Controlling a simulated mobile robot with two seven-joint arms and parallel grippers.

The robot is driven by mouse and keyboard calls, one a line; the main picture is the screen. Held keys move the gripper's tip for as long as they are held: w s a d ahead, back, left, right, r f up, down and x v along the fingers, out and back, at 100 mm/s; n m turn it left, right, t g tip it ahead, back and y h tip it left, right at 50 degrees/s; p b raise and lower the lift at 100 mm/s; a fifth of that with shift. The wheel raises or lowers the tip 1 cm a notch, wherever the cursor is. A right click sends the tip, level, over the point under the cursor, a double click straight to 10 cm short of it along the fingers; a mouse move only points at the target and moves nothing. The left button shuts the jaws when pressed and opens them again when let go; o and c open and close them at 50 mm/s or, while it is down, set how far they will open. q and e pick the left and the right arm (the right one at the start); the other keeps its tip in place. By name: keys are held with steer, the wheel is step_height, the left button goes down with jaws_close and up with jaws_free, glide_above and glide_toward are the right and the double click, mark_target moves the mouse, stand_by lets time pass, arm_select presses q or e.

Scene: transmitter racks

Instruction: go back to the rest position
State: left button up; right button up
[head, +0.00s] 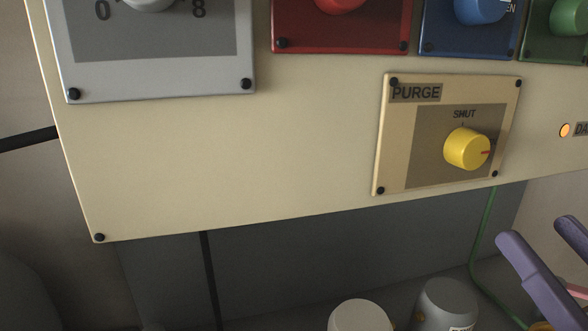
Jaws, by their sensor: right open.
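My right gripper (534,231) shows at the lower right edge as two purple fingers, apart, with nothing seen between them. It is below and to the right of the PURGE plate (398,150) and touches no knob. The yellow knob (464,149) on that plate has its red mark pointing right, away from the SHUT label above it. My left gripper is not in view.
The cream panel (230,160) also bears a grey plate (160,78) and red (340,32), blue (465,42) and green (570,48) plates with knobs. An amber lamp (565,130) glows at right. Below stand a pale round-topped object (360,317) and a grey one (447,300), near a green cable (485,235).

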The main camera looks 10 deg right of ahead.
steer(key=w+a+f+n+g+p, duration=0.1)
steer(key=w+a+f+g+p, duration=0.15)
steer(key=a+f+g, duration=0.45)
steer(key=s+g+h+p, duration=0.1)
steer(key=s+g+p, duration=0.2)
steer(key=s+g, duration=0.9)
step_height(320, 180, up, 38)
steer(key=s+p, duration=0.2)
steer(key=p, duration=3.6)
steer(key=shift+d+f, duration=0.15)
steer(key=shift+f, duration=0.05)
